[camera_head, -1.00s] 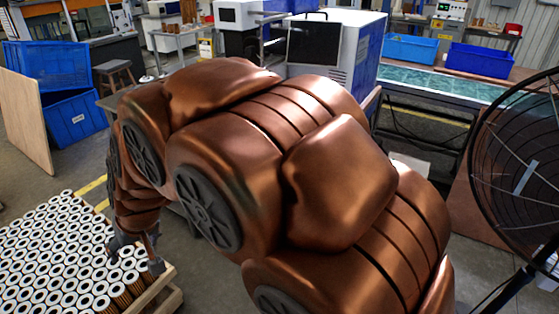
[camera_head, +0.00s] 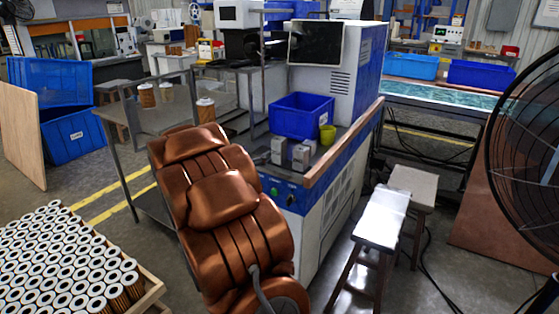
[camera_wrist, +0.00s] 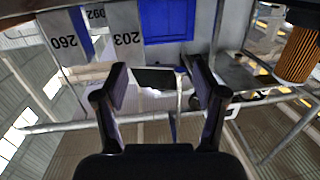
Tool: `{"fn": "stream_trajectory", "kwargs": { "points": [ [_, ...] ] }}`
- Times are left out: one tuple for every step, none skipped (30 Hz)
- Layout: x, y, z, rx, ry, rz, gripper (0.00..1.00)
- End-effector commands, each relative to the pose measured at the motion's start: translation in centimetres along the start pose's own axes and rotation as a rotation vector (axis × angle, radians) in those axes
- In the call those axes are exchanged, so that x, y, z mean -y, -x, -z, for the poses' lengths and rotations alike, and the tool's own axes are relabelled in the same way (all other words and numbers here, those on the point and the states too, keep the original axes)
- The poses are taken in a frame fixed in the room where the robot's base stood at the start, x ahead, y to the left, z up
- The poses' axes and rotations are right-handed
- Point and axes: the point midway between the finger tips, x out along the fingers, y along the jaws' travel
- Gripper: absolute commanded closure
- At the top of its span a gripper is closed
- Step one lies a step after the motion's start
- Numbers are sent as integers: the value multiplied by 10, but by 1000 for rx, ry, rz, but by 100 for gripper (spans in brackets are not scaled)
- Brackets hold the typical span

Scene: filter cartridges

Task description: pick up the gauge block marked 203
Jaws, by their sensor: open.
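The grey gauge block marked 203 (camera_wrist: 127,36) shows at the top of the wrist view, left of centre. A grey block marked 260 (camera_wrist: 62,45) stands to its left, and part of another marked block (camera_wrist: 96,16) shows between them. In the head view, small grey blocks (camera_head: 279,151) stand on the machine's front ledge; their marks are too small to read. My gripper (camera_wrist: 157,78) is open and empty in the wrist view, with the 203 block beyond its fingertips, apart from them. In the head view my arm hides the gripper.
A blue bin (camera_head: 301,117) and a yellow-green cup (camera_head: 327,135) stand close to the blocks. A wooden rail (camera_head: 345,145) edges the ledge. Filter cartridges stand on the table (camera_head: 146,122) to the left and fill a pallet. Stools and a fan are at right.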

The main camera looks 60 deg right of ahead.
Motion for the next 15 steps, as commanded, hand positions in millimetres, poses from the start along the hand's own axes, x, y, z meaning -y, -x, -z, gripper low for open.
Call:
{"fn": "stream_trajectory", "kwargs": {
  "points": [
    [-11,-6,-6,-22,9,-40,29],
    [-16,-9,-7,-32,13,-59,29],
    [-23,-11,-7,-44,17,-82,29],
    [-26,-13,-6,-53,20,-94,29],
    [-29,-14,-6,-59,22,-104,29],
    [-32,-16,-6,-64,24,-112,29],
    [-33,-18,-5,-67,25,-116,29],
    [-33,-19,-5,-68,25,-118,29],
    [-34,-22,-4,-69,25,-120,29],
    [-34,-25,-3,-70,24,-120,29],
    [-35,-28,-3,-69,23,-120,29],
    [-35,-31,-3,-68,23,-119,29],
    [-35,-34,-3,-68,22,-118,29],
    [-35,-36,-3,-67,21,-118,29],
    [-36,-39,-3,-66,21,-117,29]
  ]
}}
